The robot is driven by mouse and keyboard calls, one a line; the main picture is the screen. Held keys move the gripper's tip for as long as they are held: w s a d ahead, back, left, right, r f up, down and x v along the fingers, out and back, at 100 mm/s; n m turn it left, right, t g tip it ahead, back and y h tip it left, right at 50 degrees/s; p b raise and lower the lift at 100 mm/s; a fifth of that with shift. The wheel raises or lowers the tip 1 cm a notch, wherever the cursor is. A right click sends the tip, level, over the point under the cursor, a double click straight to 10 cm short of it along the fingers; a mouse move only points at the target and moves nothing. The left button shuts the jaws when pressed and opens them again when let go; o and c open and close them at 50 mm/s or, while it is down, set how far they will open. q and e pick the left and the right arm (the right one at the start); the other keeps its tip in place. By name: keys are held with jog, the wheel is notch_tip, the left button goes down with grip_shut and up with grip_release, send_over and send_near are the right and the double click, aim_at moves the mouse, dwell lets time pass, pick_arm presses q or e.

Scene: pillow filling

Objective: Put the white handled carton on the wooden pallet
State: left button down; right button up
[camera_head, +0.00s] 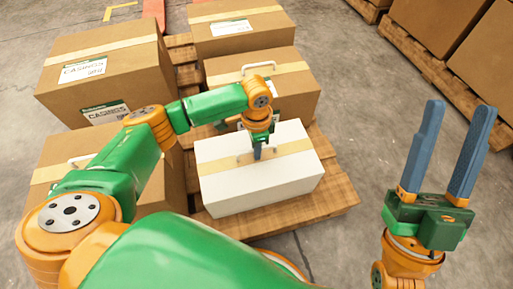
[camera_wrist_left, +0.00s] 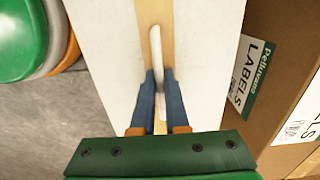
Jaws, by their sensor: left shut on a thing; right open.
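The white handled carton (camera_head: 250,186) has a tan tape strip and sits over the front right part of the wooden pallet (camera_head: 333,189). It looks level, and I cannot tell whether its underside touches the slats. My left gripper (camera_head: 257,155) is above its top, shut on the handle. In the left wrist view the blue fingers (camera_wrist_left: 160,90) close on both sides of the white handle (camera_wrist_left: 156,48), over the tape. My right gripper (camera_head: 455,110) is open and empty, raised at the right, away from the pallet.
Brown cartons stand on the pallet: one directly behind the white carton (camera_head: 300,90), others at back (camera_head: 265,42) and left (camera_head: 130,62). A labelled brown carton also shows close beside the white one in the left wrist view (camera_wrist_left: 280,50). More cartons on another pallet (camera_head: 440,75) stand at right. Floor between is clear.

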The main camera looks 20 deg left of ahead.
dwell(0.3)
pick_arm(q)
jog(key=c, duration=0.9)
grip_release()
jog(key=shift+r, duration=0.1)
